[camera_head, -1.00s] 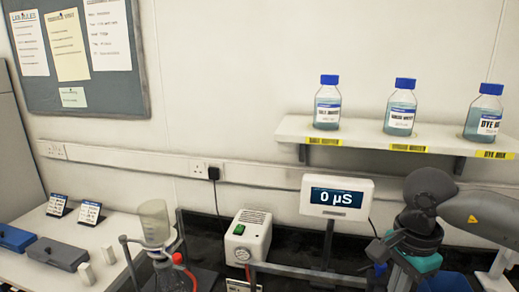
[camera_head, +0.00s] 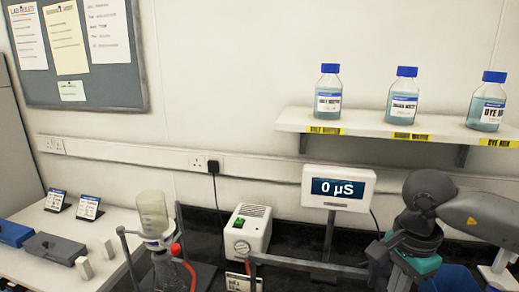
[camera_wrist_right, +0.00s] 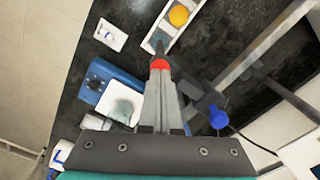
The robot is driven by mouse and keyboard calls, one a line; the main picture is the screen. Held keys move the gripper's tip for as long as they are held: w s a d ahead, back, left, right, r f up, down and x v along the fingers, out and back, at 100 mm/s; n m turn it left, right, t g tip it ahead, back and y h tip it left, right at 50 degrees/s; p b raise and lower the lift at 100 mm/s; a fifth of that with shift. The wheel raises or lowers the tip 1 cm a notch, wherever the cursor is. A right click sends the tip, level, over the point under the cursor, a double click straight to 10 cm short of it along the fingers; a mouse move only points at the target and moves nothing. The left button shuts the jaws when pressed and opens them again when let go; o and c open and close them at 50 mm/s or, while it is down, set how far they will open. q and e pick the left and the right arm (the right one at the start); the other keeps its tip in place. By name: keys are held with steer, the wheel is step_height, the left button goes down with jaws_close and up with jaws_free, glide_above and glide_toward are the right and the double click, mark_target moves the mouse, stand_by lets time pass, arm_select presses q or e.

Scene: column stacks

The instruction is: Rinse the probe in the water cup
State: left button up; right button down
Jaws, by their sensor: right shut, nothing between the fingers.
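My right gripper (camera_wrist_right: 160,72) points away from the right wrist camera, its grey fingers closed together. A red band (camera_wrist_right: 160,64) with a dark tip shows at the finger ends; I cannot tell whether it belongs to the probe. A clear vessel (camera_wrist_right: 122,107) stands on a white-topped blue device, left of the fingers; I cannot tell whether it is the water cup. In the head view my right arm is at the lower right, with its fingertips out of sight. The meter (camera_head: 339,188) reads 0 µS. My left gripper is not in view.
A shelf (camera_head: 380,128) carries three blue-capped bottles (camera_head: 402,97). A glass funnel assembly (camera_head: 153,214) and a white pump box (camera_head: 247,235) stand below. In the wrist view, a white tray (camera_wrist_right: 160,40) holds a yellow round thing (camera_wrist_right: 180,16). Dark bench shows to the right.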

step_height(320, 180, up, 7)
steer(key=p, duration=0.4)
steer(key=shift+s+f, duration=0.1)
steer(key=shift+f, duration=0.05)
stand_by(0.4)
